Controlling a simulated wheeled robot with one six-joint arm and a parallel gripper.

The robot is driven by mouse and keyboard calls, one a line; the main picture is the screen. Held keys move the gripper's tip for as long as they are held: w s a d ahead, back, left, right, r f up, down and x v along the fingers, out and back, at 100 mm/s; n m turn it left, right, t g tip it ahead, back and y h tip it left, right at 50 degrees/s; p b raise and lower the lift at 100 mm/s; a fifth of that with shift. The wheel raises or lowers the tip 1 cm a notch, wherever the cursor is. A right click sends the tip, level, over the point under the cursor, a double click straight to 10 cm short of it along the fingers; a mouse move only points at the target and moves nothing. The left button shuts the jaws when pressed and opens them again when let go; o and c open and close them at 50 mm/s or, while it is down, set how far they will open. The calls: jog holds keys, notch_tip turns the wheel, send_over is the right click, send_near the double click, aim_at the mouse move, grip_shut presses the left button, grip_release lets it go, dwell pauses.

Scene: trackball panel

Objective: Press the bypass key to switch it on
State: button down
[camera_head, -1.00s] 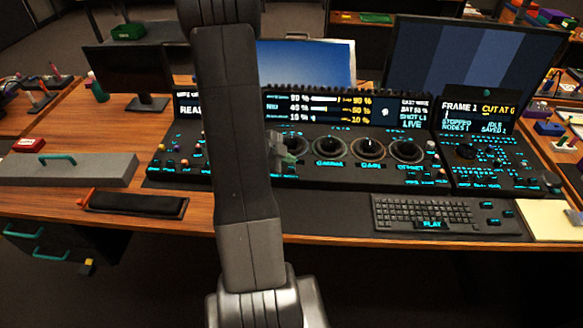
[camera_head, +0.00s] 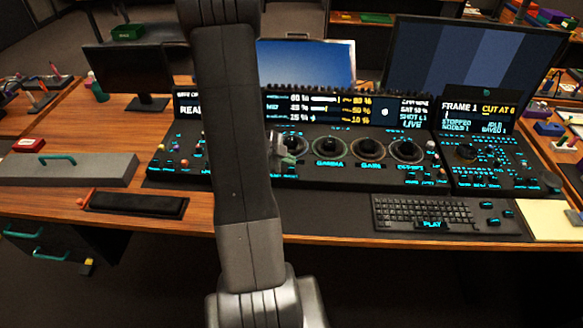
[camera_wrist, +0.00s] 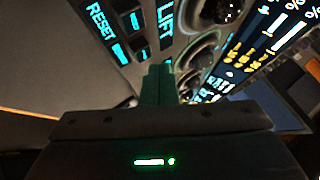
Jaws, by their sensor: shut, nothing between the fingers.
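The trackball panel (camera_head: 340,178) stands on the desk, with a row of dark trackballs in ring bezels. My gripper (camera_wrist: 157,84) is shut and empty, its green-lit fingertips pointing at the panel face by the LIFT label (camera_wrist: 166,22). In the head view the gripper (camera_head: 287,158) shows just past the right edge of my arm, at the panel's left part. Small lit keys (camera_wrist: 121,54) sit beside the RESET label (camera_wrist: 101,28) in the wrist view. No label reading bypass is legible, and I cannot tell which key it is. Contact between fingertips and panel cannot be told.
My arm hides part of the panel's left side. A keyboard (camera_head: 425,214) lies in front on the right. A grey box with a teal handle (camera_head: 70,170) and a black tray (camera_head: 137,203) lie left. Monitors (camera_head: 470,65) stand behind.

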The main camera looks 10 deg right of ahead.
aim_at(288, 169)
jog(key=shift+f, duration=0.2)
jog(key=shift+f, duration=0.25)
jog(key=shift+f, duration=0.5)
dwell(0.9)
jog(key=shift+r, duration=0.1)
jog(key=shift+r+p, duration=0.85)
jog(key=shift+p, duration=0.05)
notch_tip(288, 169, up, 5)
jog(key=p, duration=0.5)
jog(key=shift+r+p, duration=0.1)
jog(key=shift+p, duration=0.2)
jog(key=shift+f, duration=0.25)
